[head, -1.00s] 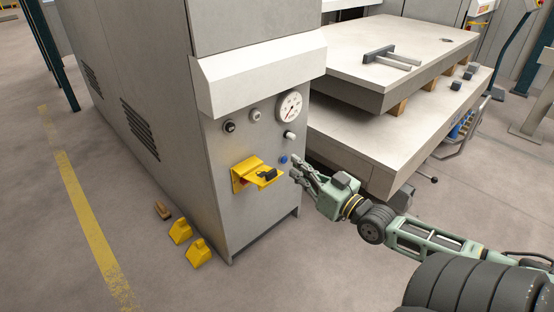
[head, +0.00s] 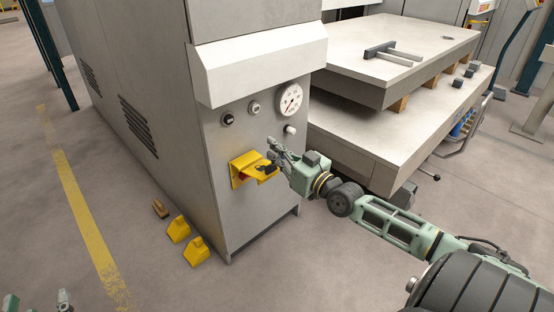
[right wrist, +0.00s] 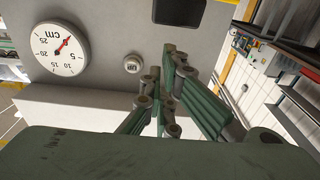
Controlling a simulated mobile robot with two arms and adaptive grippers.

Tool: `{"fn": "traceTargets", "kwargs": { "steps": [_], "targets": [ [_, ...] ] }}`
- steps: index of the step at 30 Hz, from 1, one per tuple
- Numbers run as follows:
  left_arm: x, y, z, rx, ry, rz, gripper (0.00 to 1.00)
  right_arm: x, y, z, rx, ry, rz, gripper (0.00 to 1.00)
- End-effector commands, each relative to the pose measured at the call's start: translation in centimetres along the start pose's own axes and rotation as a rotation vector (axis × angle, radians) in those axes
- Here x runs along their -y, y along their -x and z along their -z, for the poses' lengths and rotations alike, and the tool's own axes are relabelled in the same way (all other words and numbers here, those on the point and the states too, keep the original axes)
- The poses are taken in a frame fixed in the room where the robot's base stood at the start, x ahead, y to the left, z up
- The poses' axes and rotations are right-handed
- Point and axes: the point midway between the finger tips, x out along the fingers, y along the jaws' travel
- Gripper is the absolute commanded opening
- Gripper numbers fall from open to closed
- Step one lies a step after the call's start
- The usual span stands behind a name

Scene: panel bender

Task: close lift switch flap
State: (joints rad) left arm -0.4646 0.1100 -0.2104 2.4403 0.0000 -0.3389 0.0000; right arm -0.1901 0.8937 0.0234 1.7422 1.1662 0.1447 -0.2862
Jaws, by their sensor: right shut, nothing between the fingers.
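The yellow lift switch box (head: 240,166) is on the front of the grey machine cabinet. Its yellow flap (head: 262,177) stands out from the box, with a dark piece on it and some red showing at the box. My right gripper (head: 271,148) is shut and empty, just above and right of the flap; I cannot tell whether it touches. In the right wrist view its fingers (right wrist: 167,72) are together, below a dark block at the top edge. Parts of my left gripper (head: 64,300) show at the bottom left corner, mostly cut off.
A round gauge (head: 289,99) and several small knobs sit above the box; the gauge also shows in the right wrist view (right wrist: 60,49). A stacked metal table (head: 370,120) stands right of the cabinet. Yellow wedge blocks (head: 196,252) lie on the floor at left.

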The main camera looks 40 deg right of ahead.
Motion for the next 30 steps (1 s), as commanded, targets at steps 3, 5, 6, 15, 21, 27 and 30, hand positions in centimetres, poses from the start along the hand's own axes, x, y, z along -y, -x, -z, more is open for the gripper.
{"fn": "traceTargets", "kwargs": {
  "steps": [3, 5, 6, 15, 21, 27, 30],
  "targets": [
    [-0.3, -0.1, 1.9, -0.104, 0.002, -0.006, 0.4, 0.0, 0.3, -1.0, 0.003, 0.0, 0.001, 0.0],
    [-0.4, 0.0, 2.8, -0.147, 0.004, -0.008, 0.4, 0.0, 0.4, -1.2, 0.002, 0.0, 0.0, 0.0],
    [-0.4, 0.0, 3.2, -0.171, 0.004, -0.009, 0.4, 0.0, 0.5, -1.4, 0.002, 0.0, 0.0, 0.0],
    [-0.6, 0.3, 4.8, -0.245, 0.006, -0.013, 0.4, 0.0, 0.6, -1.7, 0.001, 0.0, 0.0, 0.0],
    [-0.6, 0.2, 4.8, -0.244, 0.006, -0.013, 0.4, 0.0, 0.6, -1.6, 0.001, 0.0, 0.0, 0.0],
    [-0.6, 0.4, 5.1, -0.267, 0.007, -0.014, 0.4, 0.0, 0.7, -1.8, -0.004, -0.001, 0.0, 0.0],
    [-0.8, 0.7, 6.4, -0.336, 0.01, -0.018, 0.4, 0.0, 0.8, -2.0, -0.013, -0.001, 0.0, 0.0]
  ]
}}
